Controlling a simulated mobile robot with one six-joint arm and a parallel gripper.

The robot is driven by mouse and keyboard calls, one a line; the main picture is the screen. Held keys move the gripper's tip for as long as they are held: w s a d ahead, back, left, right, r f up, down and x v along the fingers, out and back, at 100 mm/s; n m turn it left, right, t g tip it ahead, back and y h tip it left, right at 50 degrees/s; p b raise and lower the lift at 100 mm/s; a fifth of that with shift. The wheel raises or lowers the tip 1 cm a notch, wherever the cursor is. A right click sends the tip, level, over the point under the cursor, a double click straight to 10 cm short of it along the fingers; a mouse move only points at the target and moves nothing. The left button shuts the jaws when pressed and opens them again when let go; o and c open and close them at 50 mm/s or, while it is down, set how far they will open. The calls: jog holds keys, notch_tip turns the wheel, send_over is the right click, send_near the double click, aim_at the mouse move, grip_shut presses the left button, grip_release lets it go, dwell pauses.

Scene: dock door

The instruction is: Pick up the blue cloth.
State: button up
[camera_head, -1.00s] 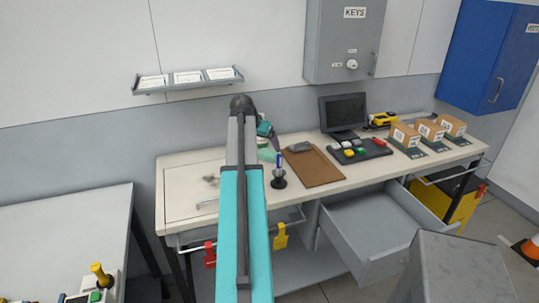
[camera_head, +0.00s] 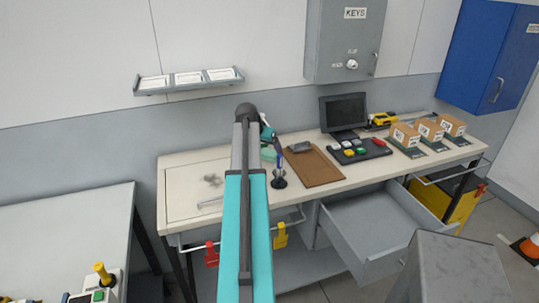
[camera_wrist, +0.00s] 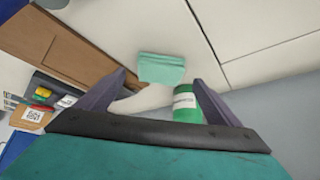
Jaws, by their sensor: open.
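In the head view my gripper (camera_head: 280,163) is small and partly hidden by my arm.
A green labelled canister (camera_wrist: 187,108) stands close to the right finger in the wrist view. A brown board (camera_head: 313,165), a monitor (camera_head: 343,112) and small boxes (camera_head: 404,134) are on the bench to the right. The drawer (camera_head: 372,229) is open below.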

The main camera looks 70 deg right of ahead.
aim_at(269, 152)
jog(key=shift+s+d+f+p, duration=0.1)
jog(key=shift+d+f+p, duration=0.35)
jog(key=shift+d+f, duration=0.1)
jog(key=shift+p+x, duration=0.3)
jog(key=shift+x, duration=0.9)
jog(key=shift+a, duration=0.1)
jog(key=shift+c, duration=0.5)
jog(key=c, duration=1.1)
jog(key=shift+r, duration=0.1)
jog(key=shift+r+b, duration=0.95)
jog(key=shift+r, duration=0.6)
jog(key=a+b, duration=0.1)
jog(key=a, duration=0.5)
jog(key=w+a+b, duration=0.1)
jog(key=a+b, duration=0.1)
jog(key=a, duration=0.4)
jog(key=a+b, duration=0.2)
jog(key=a, duration=0.4)
jog(key=shift+w, duration=0.4)
jog(key=shift+d, duration=0.1)
